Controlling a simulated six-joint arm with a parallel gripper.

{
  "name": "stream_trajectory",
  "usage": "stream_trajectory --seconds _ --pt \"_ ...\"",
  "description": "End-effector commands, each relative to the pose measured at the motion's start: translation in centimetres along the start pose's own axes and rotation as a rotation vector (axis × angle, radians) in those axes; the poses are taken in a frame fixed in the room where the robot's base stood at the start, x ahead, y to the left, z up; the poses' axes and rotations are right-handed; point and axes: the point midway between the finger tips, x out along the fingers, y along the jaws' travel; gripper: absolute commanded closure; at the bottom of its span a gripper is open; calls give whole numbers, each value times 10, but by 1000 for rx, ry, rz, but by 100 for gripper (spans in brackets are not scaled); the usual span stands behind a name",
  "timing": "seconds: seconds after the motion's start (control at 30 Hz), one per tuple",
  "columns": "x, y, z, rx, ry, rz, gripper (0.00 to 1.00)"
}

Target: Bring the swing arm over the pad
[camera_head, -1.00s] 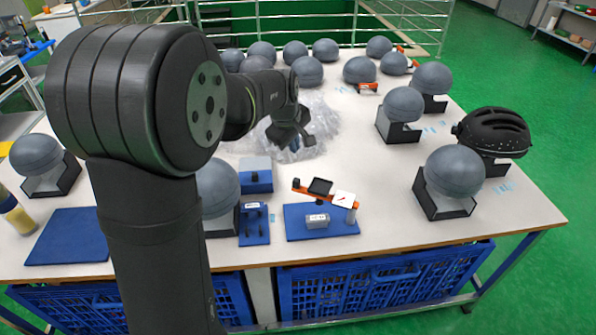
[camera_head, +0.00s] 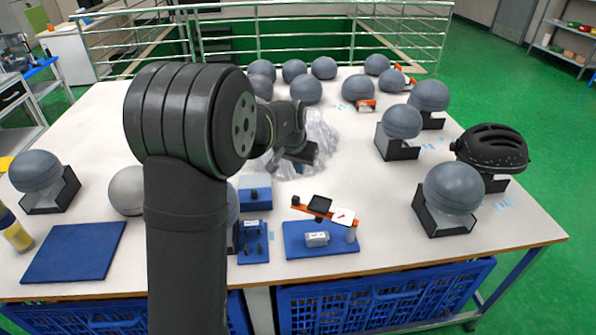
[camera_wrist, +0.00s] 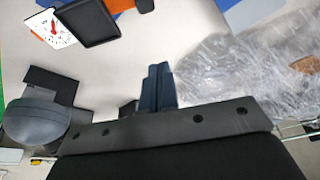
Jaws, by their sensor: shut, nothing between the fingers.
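The orange swing arm (camera_head: 331,213) carries a black square plate (camera_head: 319,204) and a white dial (camera_head: 343,216). It stands on a post above a blue base (camera_head: 297,246), on which a small grey block (camera_head: 317,239) lies. Which surface is the pad is unclear; a flat blue mat (camera_head: 73,252) also lies at the left. My gripper (camera_head: 304,154) is behind the swing arm, beside the clear plastic heap, apart from the arm. In the wrist view my fingers (camera_wrist: 157,70) are shut and empty. The dial (camera_wrist: 52,28) and black plate (camera_wrist: 88,22) show at upper left there.
Crumpled clear plastic (camera_head: 318,133) lies close to my gripper. Several grey balls on black stands and a black helmet (camera_head: 491,148) fill the right side. Blue fixtures (camera_head: 254,197) stand left of the base. Bare table lies right of the base.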

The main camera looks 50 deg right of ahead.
Motion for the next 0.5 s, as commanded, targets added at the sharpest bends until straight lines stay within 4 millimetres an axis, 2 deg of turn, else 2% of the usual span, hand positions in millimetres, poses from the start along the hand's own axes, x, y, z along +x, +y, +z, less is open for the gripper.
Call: stream_trajectory --seconds 0.1,0.37,0.5 --pt "27 0 1 -1 -5 1 100" --pt "81 0 1 -2 -4 1 100" --pt "69 0 20 -4 0 1 100"
